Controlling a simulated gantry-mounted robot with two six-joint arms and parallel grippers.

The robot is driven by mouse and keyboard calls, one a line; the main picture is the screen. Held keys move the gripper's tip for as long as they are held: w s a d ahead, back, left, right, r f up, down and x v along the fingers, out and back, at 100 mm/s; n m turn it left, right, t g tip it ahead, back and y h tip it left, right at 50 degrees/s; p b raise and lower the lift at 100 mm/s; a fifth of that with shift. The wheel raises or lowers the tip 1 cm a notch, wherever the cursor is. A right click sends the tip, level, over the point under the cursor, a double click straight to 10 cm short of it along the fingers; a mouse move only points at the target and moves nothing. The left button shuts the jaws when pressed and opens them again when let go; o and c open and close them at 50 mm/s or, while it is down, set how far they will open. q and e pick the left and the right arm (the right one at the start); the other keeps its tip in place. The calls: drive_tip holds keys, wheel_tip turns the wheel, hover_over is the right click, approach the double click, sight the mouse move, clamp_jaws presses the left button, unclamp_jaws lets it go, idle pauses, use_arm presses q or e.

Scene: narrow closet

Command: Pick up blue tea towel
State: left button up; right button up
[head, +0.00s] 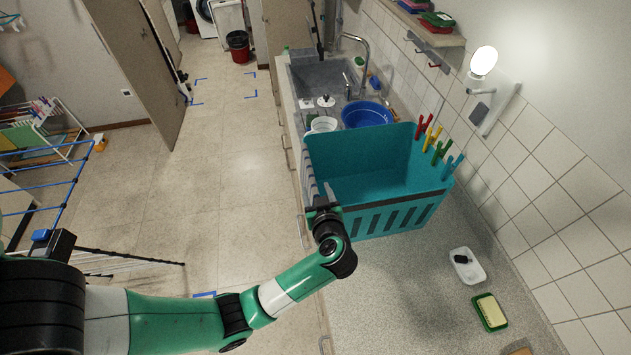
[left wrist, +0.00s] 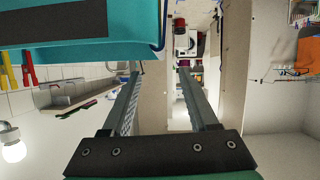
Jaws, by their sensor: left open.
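I cannot clearly make out a blue tea towel in either view. A teal basket (head: 385,218) with slotted sides stands on the counter, and part of it fills the upper left of the left wrist view (left wrist: 70,47). Pale grey strips (head: 309,182) show at the basket's left side; I cannot tell whether they are cloth or part of the basket. My left gripper (head: 320,196) is at the basket's near left corner, over the counter's edge. In the left wrist view its two fingers (left wrist: 160,75) are apart with nothing visible between them. My right gripper is not in view.
Colored clothes pegs (head: 438,148) sit on the basket's right rim. Behind it are a blue basin (head: 367,113) and a sink (head: 325,78). A soap dish (head: 467,266) and a green dish (head: 490,312) lie on the counter.

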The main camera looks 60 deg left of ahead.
sight(312, 176)
use_arm(q)
drive_tip(key=b+x, duration=0.1)
drive_tip(key=x, duration=0.5)
drive_tip(key=shift+a+f, duration=0.15)
drive_tip(key=shift+a, duration=0.05)
drive_tip(key=b+x, duration=0.1)
drive_tip(key=x, duration=0.3)
drive_tip(key=shift+f, duration=0.15)
drive_tip(key=shift+w+a+f+b, duration=0.15)
drive_tip(key=shift+a+b, duration=0.15)
drive_tip(key=shift+a, duration=0.2)
drive_tip(key=shift+c, duration=0.2)
clamp_jaws()
idle(0.4)
